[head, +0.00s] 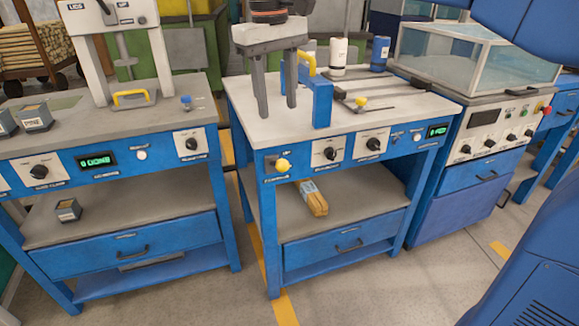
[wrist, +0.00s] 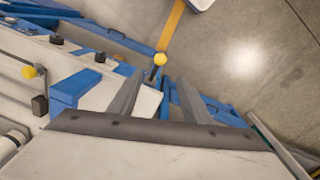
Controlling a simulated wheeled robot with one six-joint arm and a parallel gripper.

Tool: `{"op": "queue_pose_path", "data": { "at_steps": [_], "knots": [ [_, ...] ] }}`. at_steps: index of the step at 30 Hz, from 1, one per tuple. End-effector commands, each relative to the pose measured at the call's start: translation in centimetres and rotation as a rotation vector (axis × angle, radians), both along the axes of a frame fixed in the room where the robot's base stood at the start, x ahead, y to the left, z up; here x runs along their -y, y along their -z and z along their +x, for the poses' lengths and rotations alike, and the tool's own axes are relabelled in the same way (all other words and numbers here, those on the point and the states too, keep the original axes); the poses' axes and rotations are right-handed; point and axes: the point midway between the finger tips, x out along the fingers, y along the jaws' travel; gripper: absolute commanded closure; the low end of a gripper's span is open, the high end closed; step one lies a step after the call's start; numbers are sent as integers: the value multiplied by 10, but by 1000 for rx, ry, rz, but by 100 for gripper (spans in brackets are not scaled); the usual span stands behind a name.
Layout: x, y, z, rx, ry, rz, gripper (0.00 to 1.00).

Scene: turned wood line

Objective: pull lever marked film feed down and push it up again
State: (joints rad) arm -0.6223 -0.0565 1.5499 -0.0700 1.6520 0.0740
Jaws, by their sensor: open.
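The same knob shows in the wrist view (wrist: 160,59), just beyond and between my fingertips. My gripper (head: 276,112) is open and empty, its two grey fingers pointing down. In the head view it appears above the bench top, behind and higher than the knob. The fingers are apart from the lever.
A yellow-knobbed rod (head: 361,102) and bottles (head: 338,52) are on the bench top. Black dials (head: 373,144) sit along the front.

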Motion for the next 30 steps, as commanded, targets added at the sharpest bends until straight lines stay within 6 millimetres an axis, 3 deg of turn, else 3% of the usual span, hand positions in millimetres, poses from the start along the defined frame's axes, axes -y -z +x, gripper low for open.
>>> {"op": "queue_pose_path", "data": {
  "at_steps": [8,30],
  "knots": [
    [-1,21,1,-4,-3,-4,56],
    [7,148,5,-3,-3,-3,56]
  ]
}}
